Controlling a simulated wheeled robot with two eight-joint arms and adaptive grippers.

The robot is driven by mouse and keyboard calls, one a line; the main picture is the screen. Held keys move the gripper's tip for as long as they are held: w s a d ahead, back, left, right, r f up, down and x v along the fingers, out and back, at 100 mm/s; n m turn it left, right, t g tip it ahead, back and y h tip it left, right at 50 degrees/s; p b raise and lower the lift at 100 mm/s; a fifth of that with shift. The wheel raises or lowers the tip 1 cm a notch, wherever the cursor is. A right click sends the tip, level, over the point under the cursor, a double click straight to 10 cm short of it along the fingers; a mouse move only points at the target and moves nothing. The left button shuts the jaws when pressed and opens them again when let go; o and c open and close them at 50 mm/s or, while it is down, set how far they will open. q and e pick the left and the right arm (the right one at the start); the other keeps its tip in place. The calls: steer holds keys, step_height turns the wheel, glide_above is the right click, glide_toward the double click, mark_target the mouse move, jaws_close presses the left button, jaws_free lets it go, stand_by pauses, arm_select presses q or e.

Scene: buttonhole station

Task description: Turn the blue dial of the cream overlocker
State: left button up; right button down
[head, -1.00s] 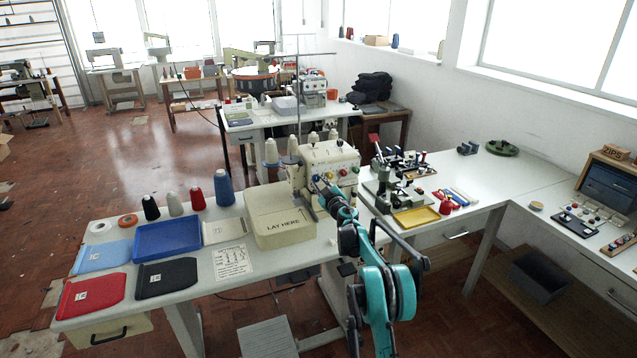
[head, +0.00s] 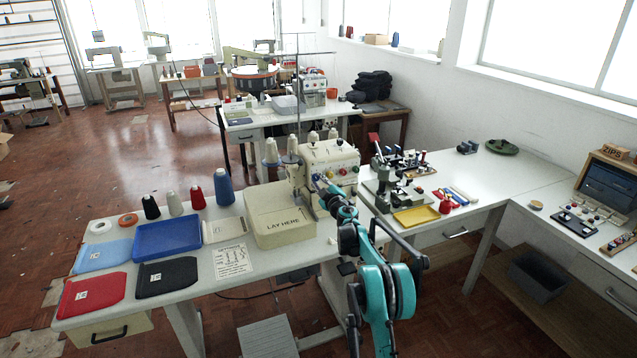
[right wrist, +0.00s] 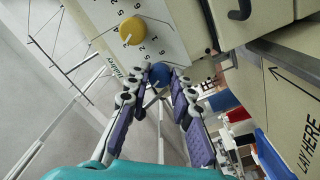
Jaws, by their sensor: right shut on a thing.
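The cream overlocker (head: 322,162) stands on the white table, with several coloured dials on its front; it also fills the top of the right wrist view (right wrist: 170,25). The blue dial (right wrist: 161,74) sits between the fingertips of my right gripper (right wrist: 162,77) in the right wrist view, and the fingers are closed on its sides. In the head view my right gripper (head: 322,186) reaches the overlocker's front and covers part of the dial area. A yellow dial (right wrist: 132,31) is beside the blue one, clear of the fingers. My left gripper is not seen.
The LAY HERE box (head: 283,226) is just left of my right arm. A blue tray (head: 167,238), coloured cloths and thread cones lie further left. A yellow tray (head: 416,216) and small tools are on the bench at right.

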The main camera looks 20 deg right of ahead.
steer(key=c, duration=1.3)
jaws_free()
steer(key=s, duration=1.2)
